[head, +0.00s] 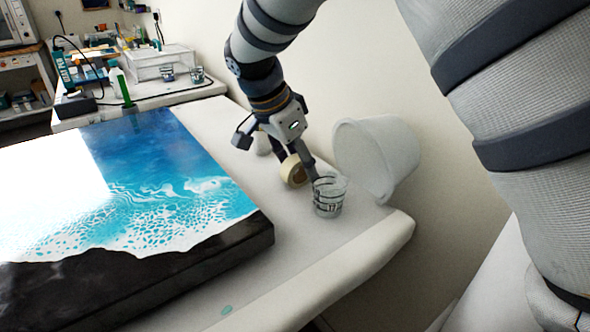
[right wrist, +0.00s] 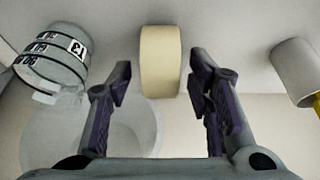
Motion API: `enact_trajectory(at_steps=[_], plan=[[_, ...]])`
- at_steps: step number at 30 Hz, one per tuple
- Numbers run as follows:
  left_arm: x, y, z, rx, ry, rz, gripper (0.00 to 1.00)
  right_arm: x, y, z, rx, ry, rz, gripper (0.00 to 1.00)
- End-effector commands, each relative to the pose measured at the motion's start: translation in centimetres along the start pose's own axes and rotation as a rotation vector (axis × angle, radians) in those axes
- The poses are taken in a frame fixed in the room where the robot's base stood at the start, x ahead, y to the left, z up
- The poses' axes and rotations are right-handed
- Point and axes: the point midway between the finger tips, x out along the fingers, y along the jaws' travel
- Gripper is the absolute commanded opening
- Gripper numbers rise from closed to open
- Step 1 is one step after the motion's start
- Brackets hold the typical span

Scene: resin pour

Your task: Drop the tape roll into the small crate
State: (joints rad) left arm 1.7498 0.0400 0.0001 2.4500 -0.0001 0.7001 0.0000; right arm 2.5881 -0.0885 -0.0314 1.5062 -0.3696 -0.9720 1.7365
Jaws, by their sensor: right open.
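The cream tape roll (head: 293,171) stands on its edge on the white table, between the resin panel and a bucket. My right gripper (head: 297,162) is over it, pointing down with its fingers apart. In the right wrist view the tape roll (right wrist: 160,62) shows ahead of and between the open fingertips (right wrist: 161,82), with a gap on each side. It is not gripped. I cannot make out a small crate for certain; a clear box (head: 160,64) stands on the far table. My left gripper is not in view.
A graduated cup (head: 329,196) stands close beside the right finger. A translucent bucket (head: 377,155) is against the wall. A white cylinder (right wrist: 296,72) lies across from the cup in the wrist view. The blue resin panel (head: 165,160) fills the left.

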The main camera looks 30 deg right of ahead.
Motion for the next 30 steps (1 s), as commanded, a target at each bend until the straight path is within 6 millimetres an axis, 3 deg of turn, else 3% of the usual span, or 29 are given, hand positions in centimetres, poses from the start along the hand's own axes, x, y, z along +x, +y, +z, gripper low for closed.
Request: enact_trajectory(at_steps=[4,10,11,20,30], plan=[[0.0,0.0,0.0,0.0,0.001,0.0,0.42,-0.1,0.0,0.0,0.0,0.0,-0.002,0.47],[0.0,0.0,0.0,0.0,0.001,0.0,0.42,-0.1,0.0,0.0,0.0,0.0,-0.001,0.04],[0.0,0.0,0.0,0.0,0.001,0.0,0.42,-0.1,0.0,0.0,0.0,0.0,-0.001,0.0],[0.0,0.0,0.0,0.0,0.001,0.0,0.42,-0.3,0.0,-0.1,0.001,0.001,-0.002,0.0],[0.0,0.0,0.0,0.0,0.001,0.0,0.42,-7.4,-0.1,-3.1,0.002,0.002,-0.005,0.0]])
